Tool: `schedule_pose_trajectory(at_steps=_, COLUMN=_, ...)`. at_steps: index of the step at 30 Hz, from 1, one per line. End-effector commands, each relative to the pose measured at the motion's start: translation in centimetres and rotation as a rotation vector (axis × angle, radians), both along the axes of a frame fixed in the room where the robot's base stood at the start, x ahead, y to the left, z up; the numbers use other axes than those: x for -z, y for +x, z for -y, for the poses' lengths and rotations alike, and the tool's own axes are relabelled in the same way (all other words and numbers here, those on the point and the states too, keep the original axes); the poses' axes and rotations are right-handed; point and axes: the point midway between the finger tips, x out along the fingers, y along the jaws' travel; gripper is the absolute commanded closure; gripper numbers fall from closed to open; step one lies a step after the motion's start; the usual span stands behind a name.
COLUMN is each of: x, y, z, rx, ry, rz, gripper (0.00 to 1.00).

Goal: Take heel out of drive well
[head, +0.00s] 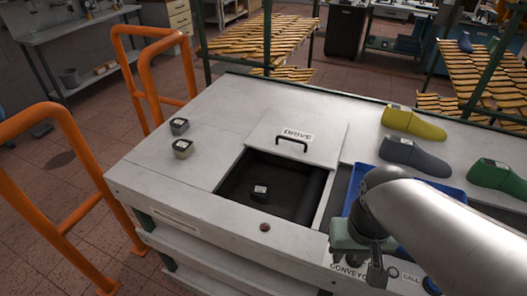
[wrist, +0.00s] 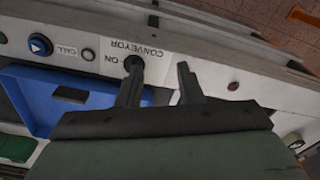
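The drive well (head: 232,184) is a dark open recess in the grey-white bench top. Its lid (head: 320,135), labelled DRIVE and with a black handle, lies behind the opening. A small dark heel (head: 259,190) with a white label sits inside the well, near its middle. My gripper (head: 362,268) hangs at the bench's front edge, right of the well and apart from the heel. In the wrist view my gripper (wrist: 158,68) has its two dark fingers spread with nothing between them, over the CONVEYOR label on the front panel.
Two similar small blocks (head: 180,126) (head: 183,148) stand on the bench left of the well. A blue tray (wrist: 35,95) lies beside my gripper. Yellow (head: 412,123), grey (head: 414,156) and green (head: 497,178) shoe lasts stand at right. Orange rails (head: 65,115) stand at left.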

Motion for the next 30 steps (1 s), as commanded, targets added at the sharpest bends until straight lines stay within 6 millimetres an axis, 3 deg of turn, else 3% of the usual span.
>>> schedule_pose_trajectory(at_steps=2, x=0.0, y=0.0, z=0.0, rx=0.000, ry=0.000, rz=0.000, gripper=0.67)
schedule_pose_trajectory(at_steps=6, x=0.0, y=0.0, z=0.0, rx=0.000, ry=0.000, rz=0.000, gripper=0.28)
schedule_pose_trajectory(at_steps=8, x=0.0, y=0.0, z=0.0, rx=0.000, ry=0.000, rz=0.000, gripper=0.16)
schedule_pose_trajectory(at_steps=16, x=0.0, y=0.1, z=0.0, rx=0.000, ry=0.000, rz=0.000, gripper=0.16)
schedule_pose_trajectory(at_steps=19, x=-0.4, y=1.7, z=-0.3, rx=0.002, ry=-0.003, rz=-0.003, gripper=0.16)
schedule_pose_trajectory(at_steps=23, x=-1.4, y=7.0, z=-1.8, rx=0.017, ry=-0.010, rz=-0.015, gripper=0.16)
schedule_pose_trajectory(at_steps=30, x=-0.8, y=20.8, z=-8.5, rx=0.069, ry=-0.017, rz=-0.041, gripper=0.16)
